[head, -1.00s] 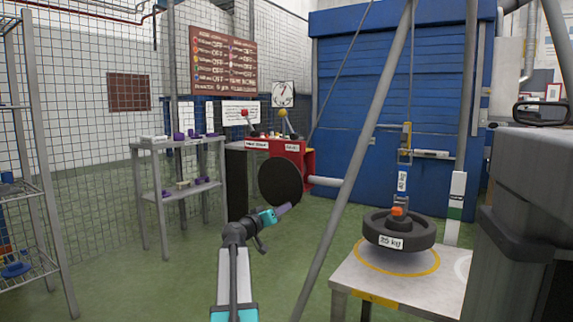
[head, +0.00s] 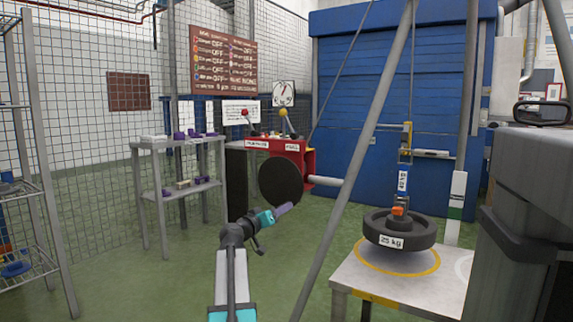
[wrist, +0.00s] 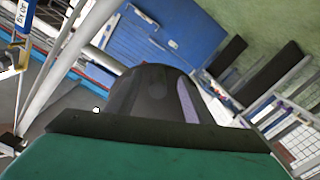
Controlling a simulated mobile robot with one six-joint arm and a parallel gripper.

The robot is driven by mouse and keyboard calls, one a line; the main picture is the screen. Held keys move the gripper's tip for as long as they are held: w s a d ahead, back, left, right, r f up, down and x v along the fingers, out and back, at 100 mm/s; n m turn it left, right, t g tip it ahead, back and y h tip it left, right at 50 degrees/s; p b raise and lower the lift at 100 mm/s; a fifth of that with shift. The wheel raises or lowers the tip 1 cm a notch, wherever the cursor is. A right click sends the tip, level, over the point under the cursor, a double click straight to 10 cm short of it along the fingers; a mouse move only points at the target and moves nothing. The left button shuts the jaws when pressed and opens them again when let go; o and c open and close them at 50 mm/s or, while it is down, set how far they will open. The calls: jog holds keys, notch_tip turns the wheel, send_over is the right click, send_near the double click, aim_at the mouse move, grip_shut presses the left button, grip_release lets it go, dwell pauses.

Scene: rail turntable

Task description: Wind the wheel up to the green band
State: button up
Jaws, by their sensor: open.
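The black wheel (head: 398,236), marked 25 kg, is at or just above the yellow ring on the grey table (head: 348,280). An orange catch (head: 398,211) at its middle joins it to the hoist line above. A white upright scale (head: 458,190) with a green band (head: 454,213) stands behind it. The red winch box (head: 292,156) has a red-knobbed lever (head: 245,113), a yellow-knobbed lever (head: 283,112) and a dark disc (head: 280,182) in front. My gripper (head: 283,210) is open and empty, low in front of the disc. Its dark end and purple pad show in the wrist view (wrist: 187,105).
Slanting grey poles (head: 355,160) stand between my gripper and the table. A grey shelf (head: 180,143) with purple items stands left of the winch. A blue shutter (head: 400,80) is behind. Green floor is clear at lower left.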

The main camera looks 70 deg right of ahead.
jog(key=v, duration=0.7)
dwell(0.8)
dwell(0.3)
jog(key=n+p, duration=0.4)
jog(key=n, duration=0.8)
jog(key=a+n+p, duration=0.1)
jog(key=n+p, duration=0.4)
jog(key=n, duration=0.7)
jog(key=n+p, duration=0.5)
jog(key=n, duration=0.6)
jog(key=shift+a+n, duration=0.25)
jog(key=shift+n, duration=0.15)
jog(key=p, duration=0.4)
jog(key=shift+w+a+n, duration=0.1)
jog(key=shift+a+n, duration=0.1)
jog(key=shift+n, duration=0.1)
